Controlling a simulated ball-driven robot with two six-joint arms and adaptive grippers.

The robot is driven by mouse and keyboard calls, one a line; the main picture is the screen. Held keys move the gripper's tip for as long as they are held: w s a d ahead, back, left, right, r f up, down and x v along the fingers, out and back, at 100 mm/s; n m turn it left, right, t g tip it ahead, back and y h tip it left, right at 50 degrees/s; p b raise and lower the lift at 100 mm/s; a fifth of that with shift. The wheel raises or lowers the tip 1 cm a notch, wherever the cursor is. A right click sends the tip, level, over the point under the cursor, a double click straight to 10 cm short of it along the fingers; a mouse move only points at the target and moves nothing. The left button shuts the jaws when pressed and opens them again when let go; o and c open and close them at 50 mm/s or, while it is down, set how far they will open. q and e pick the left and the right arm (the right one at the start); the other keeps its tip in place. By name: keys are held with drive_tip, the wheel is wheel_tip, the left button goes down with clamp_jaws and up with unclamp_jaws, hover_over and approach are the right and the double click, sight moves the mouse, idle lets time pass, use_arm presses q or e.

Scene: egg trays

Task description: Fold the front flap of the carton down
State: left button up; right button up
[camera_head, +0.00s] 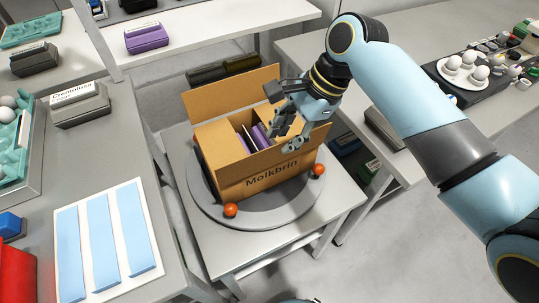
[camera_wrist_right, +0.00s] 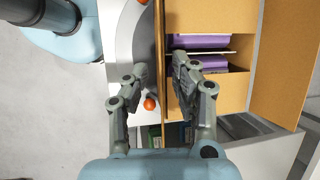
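The open brown carton (camera_head: 272,178), marked "Molkbrin", stands on a round grey turntable (camera_head: 213,208). Its front flap (camera_head: 240,165) stands up along the front edge, and a tall back flap (camera_head: 228,97) also stands up. Purple items with pale sheets lie inside. In the wrist view the front flap (camera_wrist_right: 160,45) shows nearly edge-on, with the purple items (camera_wrist_right: 205,62) to its right. My right gripper (camera_head: 287,140) is at the flap's right part. Its fingers (camera_wrist_right: 157,75) are apart, one on each side of the flap's line; I cannot tell whether they touch it. My left gripper is out of view.
Two orange-red balls (camera_head: 231,209) (camera_head: 319,170) sit on the turntable's front and right. A left table holds a white board with blue strips (camera_head: 106,240). A right table holds a dark tray (camera_head: 488,89) with white eggs. Floor shows between the tables.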

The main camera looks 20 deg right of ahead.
sight(260, 171)
drive_tip(key=x, duration=0.7)
drive_tip(key=shift+a+f, duration=0.2)
drive_tip(key=shift+f, duration=0.15)
clamp_jaws()
